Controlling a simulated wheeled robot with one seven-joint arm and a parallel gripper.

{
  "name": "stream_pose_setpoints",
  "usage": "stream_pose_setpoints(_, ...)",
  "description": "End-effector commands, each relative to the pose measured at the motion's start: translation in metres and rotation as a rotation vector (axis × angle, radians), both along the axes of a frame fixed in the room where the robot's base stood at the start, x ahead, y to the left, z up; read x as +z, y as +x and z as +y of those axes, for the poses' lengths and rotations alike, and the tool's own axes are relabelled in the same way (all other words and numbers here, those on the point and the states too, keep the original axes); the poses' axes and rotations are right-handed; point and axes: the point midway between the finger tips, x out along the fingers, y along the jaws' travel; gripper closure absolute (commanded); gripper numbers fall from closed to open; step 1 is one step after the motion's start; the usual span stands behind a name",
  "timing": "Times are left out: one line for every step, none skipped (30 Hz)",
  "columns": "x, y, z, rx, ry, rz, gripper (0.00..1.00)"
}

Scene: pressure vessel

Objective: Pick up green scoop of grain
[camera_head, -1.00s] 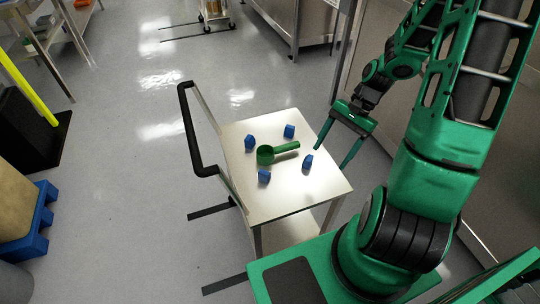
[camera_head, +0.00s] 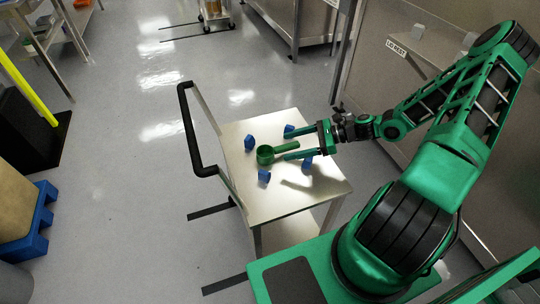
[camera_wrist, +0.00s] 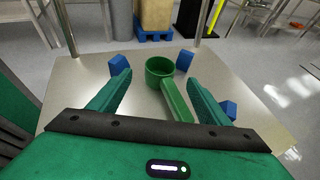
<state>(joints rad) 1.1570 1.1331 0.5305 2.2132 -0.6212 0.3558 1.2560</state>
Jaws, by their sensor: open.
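The green scoop (camera_head: 266,155) lies on the metal cart top among several blue blocks, its cup to the left and its handle pointing right. It also shows in the wrist view (camera_wrist: 160,68), cup away from me and handle running toward me. I cannot make out grain in the cup. My gripper (camera_head: 288,145) is open and reaches over the cart from the right, pointing left. In the wrist view its fingers (camera_wrist: 152,88) are spread on either side of the scoop's handle, with gaps on both sides; the handle is nearer the right finger. Nothing is held.
Blue blocks (camera_head: 250,142) stand around the scoop; one (camera_head: 307,162) is close to my near finger, another (camera_head: 289,130) close to my far finger. The cart (camera_head: 270,208) has a black push handle (camera_head: 187,130) on its left. Its front top is clear.

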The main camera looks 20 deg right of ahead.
Motion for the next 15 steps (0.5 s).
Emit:
stream_pose_setpoints(-0.003,0.002,0.008,0.004,0.002,0.001,0.29)
stream_pose_setpoints(-0.005,0.004,0.012,0.004,0.002,0.001,0.29)
stream_pose_setpoints(-0.007,0.006,0.017,0.004,0.002,0.001,0.29)
stream_pose_setpoints(-0.009,0.007,0.021,0.004,0.002,0.001,0.29)
stream_pose_setpoints(-0.011,0.009,0.025,0.004,0.001,0.000,0.29)
stream_pose_setpoints(-0.013,0.011,0.029,0.005,0.001,0.001,0.29)
stream_pose_setpoints(-0.014,0.012,0.032,0.004,0.000,0.000,0.29)
stream_pose_setpoints(-0.015,0.014,0.034,0.004,0.000,-0.001,0.29)
stream_pose_setpoints(-0.017,0.015,0.037,0.004,-0.001,0.000,0.29)
stream_pose_setpoints(-0.017,0.015,0.039,0.004,-0.001,0.000,0.29)
stream_pose_setpoints(-0.018,0.016,0.040,0.004,-0.002,0.000,0.29)
stream_pose_setpoints(-0.019,0.016,0.041,0.004,-0.002,0.000,0.29)
stream_pose_setpoints(-0.019,0.017,0.042,0.004,-0.002,0.000,0.29)
stream_pose_setpoints(-0.020,0.017,0.042,0.004,-0.002,0.000,0.29)
stream_pose_setpoints(-0.020,0.018,0.044,0.004,-0.002,0.000,0.29)
